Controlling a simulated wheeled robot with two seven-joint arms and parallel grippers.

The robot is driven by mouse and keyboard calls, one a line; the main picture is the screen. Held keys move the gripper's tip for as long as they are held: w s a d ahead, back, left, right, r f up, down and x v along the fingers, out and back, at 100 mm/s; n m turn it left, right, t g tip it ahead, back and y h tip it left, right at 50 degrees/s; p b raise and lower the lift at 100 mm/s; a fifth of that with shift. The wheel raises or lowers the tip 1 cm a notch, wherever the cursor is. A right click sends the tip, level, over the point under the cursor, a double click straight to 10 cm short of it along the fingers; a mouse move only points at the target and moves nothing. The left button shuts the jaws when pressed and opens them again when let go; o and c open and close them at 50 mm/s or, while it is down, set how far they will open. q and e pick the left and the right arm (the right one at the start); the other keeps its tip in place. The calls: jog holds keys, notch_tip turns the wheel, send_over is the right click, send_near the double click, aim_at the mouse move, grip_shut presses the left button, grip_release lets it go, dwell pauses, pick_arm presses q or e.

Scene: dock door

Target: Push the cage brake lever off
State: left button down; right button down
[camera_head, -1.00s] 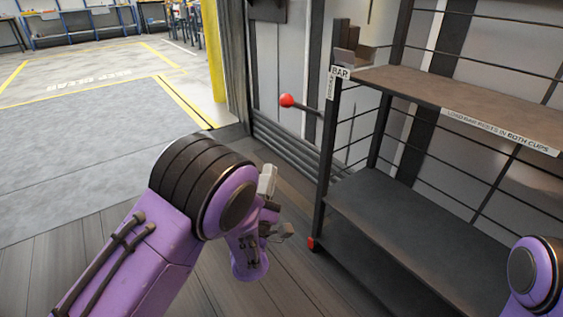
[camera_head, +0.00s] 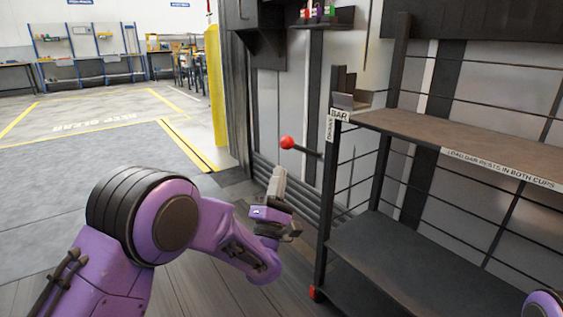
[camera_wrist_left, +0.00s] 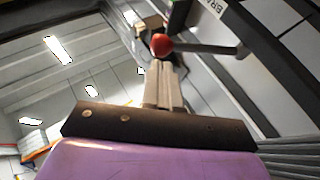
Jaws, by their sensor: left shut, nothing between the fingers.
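The brake lever (camera_head: 306,151) is a dark rod with a red ball knob (camera_head: 287,142), sticking out to the left from the cage's (camera_head: 325,215) front left post. My left gripper (camera_head: 278,172) is shut and empty, its fingers pointing up just below the red knob in the head view. In the left wrist view the shut fingertips (camera_wrist_left: 165,68) lie just below the red knob (camera_wrist_left: 161,45), with the lever rod (camera_wrist_left: 205,48) running right from it. I cannot tell whether they touch. My right gripper is not in view; only a bit of purple arm shows at the lower right.
The cage has a brown upper shelf (camera_head: 450,135) and a dark lower shelf (camera_head: 400,255). A yellow post (camera_head: 216,85) and dock door edge stand behind left. Open floor (camera_head: 75,165) lies to the left.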

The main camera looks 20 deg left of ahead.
pick_arm(q)
jog(key=x, duration=0.5)
jog(key=shift+b, duration=0.35)
